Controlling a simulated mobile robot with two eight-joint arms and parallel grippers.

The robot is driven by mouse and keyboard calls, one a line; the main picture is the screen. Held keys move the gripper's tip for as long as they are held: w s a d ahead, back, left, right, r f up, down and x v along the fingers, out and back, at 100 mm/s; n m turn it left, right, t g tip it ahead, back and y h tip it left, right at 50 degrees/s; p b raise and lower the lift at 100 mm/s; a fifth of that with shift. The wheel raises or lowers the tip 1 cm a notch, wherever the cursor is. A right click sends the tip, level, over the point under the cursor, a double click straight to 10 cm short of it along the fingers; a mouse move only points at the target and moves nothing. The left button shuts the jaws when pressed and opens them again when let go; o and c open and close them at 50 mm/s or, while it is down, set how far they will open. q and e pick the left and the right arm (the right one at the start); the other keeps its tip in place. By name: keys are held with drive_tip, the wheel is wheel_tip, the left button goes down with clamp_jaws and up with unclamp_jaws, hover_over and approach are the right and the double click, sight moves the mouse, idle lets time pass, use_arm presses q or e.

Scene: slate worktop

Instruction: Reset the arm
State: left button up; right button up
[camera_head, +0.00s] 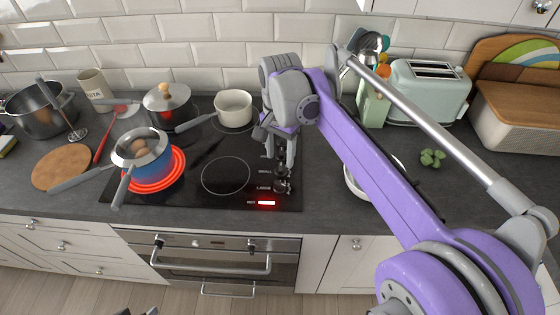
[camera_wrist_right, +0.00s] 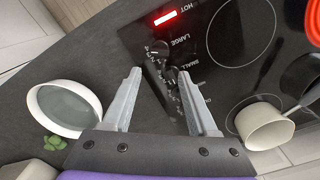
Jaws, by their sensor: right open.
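My right arm is purple and reaches in from the right in the head view. Its right gripper (camera_head: 284,160) hangs fingers down over the right edge of the stovetop, near the control knobs (camera_head: 282,182). In the right wrist view the gripper (camera_wrist_right: 160,73) is open, with nothing between its fingers; the knobs (camera_wrist_right: 160,50) lie just beyond them. The hob (camera_head: 227,176) shows a lit red HOT sign. Small dark tips at the bottom edge of the head view may be my left gripper (camera_head: 137,311); its jaws cannot be made out.
A blue saucepan (camera_head: 148,168) holding brown eggs stands on the glowing front-left burner. A lidded pot (camera_head: 168,105) and a cream pan (camera_head: 234,108) stand behind. Right of the hob are a white bowl (camera_wrist_right: 65,105), partly hidden by my arm, and a mint toaster (camera_head: 428,92).

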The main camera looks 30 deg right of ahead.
drive_tip(key=shift+r, duration=0.1)
idle(0.4)
drive_tip(key=s+a+f+n+t, duration=0.2)
drive_tip(key=s+a+f+n, duration=0.1)
drive_tip(key=s+f+n, duration=0.3)
drive_tip(key=s+a+f+n+t, duration=0.3)
drive_tip(key=s+f+n, duration=0.3)
drive_tip(key=s, duration=0.4)
drive_tip(key=shift+a+f, duration=0.7)
